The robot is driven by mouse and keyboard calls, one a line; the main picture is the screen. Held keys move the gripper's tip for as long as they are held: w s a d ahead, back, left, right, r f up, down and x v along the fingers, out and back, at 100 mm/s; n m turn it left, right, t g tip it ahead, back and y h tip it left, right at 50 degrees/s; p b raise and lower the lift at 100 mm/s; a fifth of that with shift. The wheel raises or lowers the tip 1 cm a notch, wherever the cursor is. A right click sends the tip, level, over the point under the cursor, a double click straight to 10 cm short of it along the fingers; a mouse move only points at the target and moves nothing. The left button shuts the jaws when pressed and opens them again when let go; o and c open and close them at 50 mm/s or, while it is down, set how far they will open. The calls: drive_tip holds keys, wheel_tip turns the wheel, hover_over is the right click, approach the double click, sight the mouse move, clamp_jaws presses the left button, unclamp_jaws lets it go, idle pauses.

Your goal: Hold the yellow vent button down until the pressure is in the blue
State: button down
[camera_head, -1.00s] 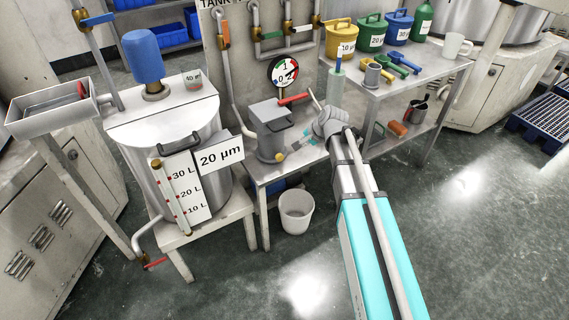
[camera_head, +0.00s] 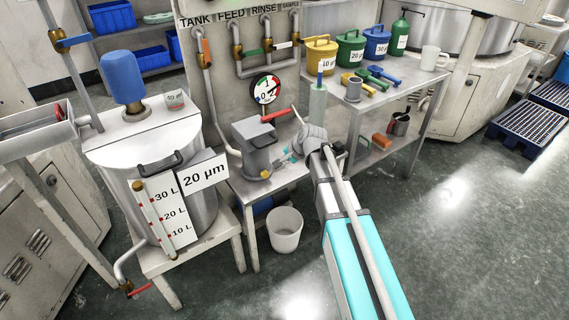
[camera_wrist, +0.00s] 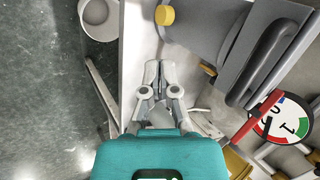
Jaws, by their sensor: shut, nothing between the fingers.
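The yellow vent button (camera_wrist: 165,15) sticks out from the side of a grey lidded pot in the wrist view. In the head view the button (camera_head: 265,174) is a small spot low on the pot (camera_head: 255,148), on a small bench. My gripper (camera_wrist: 155,66) is shut and empty, with its tips apart from the button and pointing towards its side of the pot. In the head view my gripper (camera_head: 288,158) is just right of the pot. The pressure gauge (camera_head: 266,89), with red, green and blue bands, is behind the pot; it also shows in the wrist view (camera_wrist: 282,118). Its needle reading is unclear.
A red lever (camera_head: 277,115) stands out above the pot. A 20 µm tank (camera_head: 190,205) is to the left, and a white bucket (camera_head: 285,230) is on the floor in front. A bench (camera_head: 425,85) with coloured pots is to the right.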

sight(266, 172)
drive_tip(key=shift+b+x, duration=4.55)
drive_tip(key=shift+x, duration=1.3)
drive_tip(key=shift+w+a+f, duration=0.2)
drive_tip(key=shift+w+a, duration=0.1)
drive_tip(key=shift+w, duration=0.2)
drive_tip(key=shift+w+a+b, duration=0.2)
drive_tip(key=shift+a+b, duration=0.05)
drive_tip(key=shift+b, duration=0.1)
drive_tip(key=shift+w+a, duration=0.15)
drive_tip(key=shift+w, duration=0.05)
drive_tip(key=shift+s, duration=0.15)
